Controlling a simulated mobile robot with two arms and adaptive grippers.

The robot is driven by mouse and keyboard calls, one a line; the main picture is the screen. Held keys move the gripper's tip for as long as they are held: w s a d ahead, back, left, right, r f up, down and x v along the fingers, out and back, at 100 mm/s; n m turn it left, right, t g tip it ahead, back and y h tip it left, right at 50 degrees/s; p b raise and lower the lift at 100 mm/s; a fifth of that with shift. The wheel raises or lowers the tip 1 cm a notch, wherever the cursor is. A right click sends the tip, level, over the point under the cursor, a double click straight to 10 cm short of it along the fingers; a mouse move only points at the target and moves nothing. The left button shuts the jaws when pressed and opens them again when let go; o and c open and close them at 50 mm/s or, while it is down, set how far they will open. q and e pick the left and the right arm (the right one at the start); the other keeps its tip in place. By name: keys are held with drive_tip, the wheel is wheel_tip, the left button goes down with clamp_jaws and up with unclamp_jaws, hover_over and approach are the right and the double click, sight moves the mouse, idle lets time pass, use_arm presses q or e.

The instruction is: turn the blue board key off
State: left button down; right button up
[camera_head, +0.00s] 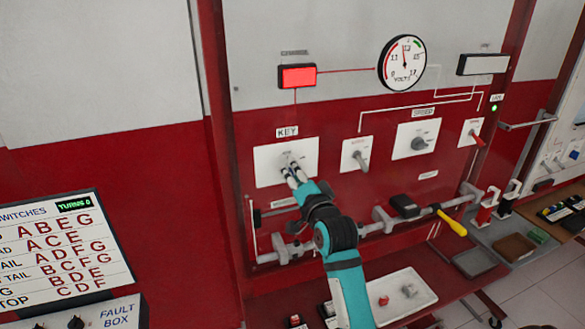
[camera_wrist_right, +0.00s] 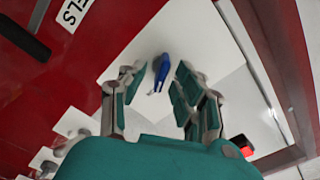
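The key switch sits on a white plate (camera_head: 268,172) under the KEY label on the red and grey board. Its grey key stem (camera_head: 288,158) shows just beyond my fingertips, partly covered. My right gripper (camera_head: 294,174) reaches up to this plate from below. In the right wrist view, a blue handle-like piece (camera_wrist_right: 161,70) stands against a white surface, between and beyond the parted fingers of my right gripper (camera_wrist_right: 153,88). The fingers look open, with gaps on both sides of the blue piece. I cannot tell whether the fingertips touch the key. My left gripper is not in view.
A red lit lamp (camera_head: 297,76) is above the key, and a volts gauge (camera_head: 402,62) is at upper right. More switch plates (camera_head: 356,154) lie to the right. A white tray (camera_head: 402,296) is lower down.

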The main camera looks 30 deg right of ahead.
drive_tip(key=shift+w+d, duration=0.15)
drive_tip(key=shift+w, duration=0.55)
clamp_jaws()
